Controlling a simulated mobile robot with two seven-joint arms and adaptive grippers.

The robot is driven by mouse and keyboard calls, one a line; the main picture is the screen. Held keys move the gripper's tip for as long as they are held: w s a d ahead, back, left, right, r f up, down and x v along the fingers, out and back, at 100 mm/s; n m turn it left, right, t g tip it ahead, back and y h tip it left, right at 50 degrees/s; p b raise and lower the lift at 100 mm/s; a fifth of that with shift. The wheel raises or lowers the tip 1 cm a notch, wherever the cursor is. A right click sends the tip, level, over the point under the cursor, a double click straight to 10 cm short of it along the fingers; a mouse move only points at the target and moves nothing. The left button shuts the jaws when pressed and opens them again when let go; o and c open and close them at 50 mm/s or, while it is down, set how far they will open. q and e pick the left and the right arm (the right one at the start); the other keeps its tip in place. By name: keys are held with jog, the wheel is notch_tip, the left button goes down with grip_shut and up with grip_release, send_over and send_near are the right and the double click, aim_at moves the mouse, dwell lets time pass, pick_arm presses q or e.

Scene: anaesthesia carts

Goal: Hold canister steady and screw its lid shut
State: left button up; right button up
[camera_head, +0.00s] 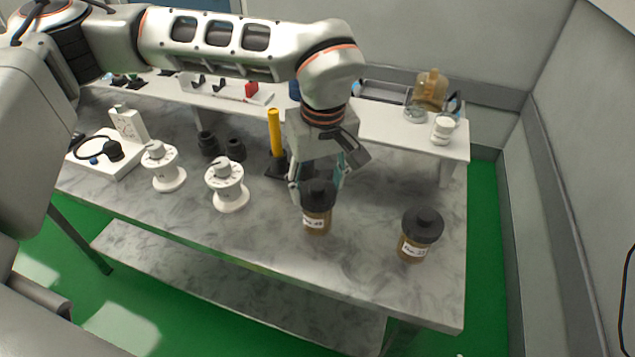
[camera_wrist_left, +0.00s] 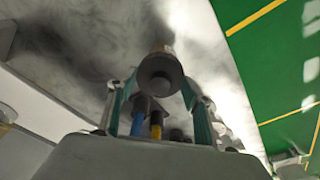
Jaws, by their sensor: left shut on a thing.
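A brown canister (camera_head: 317,222) with a white label and a black knobbed lid (camera_head: 318,194) stands upright on the marble table. My left gripper (camera_head: 317,186) reaches down over it with a finger on each side of the lid, shut on it. In the left wrist view the round lid (camera_wrist_left: 160,76) sits between the two green-sided fingertips of the gripper (camera_wrist_left: 159,88). Whether the lid is fully seated cannot be told. A second brown canister (camera_head: 411,248) with a black lid (camera_head: 423,225) stands apart to the right. My right gripper is not in view.
Two white dial devices (camera_head: 227,187) (camera_head: 162,167) stand left of the canister. A yellow post (camera_head: 275,132) and black cylinders (camera_head: 208,143) are behind. A raised white shelf (camera_head: 400,128) runs along the back. The table front between the canisters is clear.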

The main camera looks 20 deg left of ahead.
pick_arm(q)
jog(key=o, duration=1)
jog(key=r, duration=0.8)
jog(key=s+d+r, duration=0.1)
jog(key=r, duration=0.2)
jog(key=shift+r, duration=0.4)
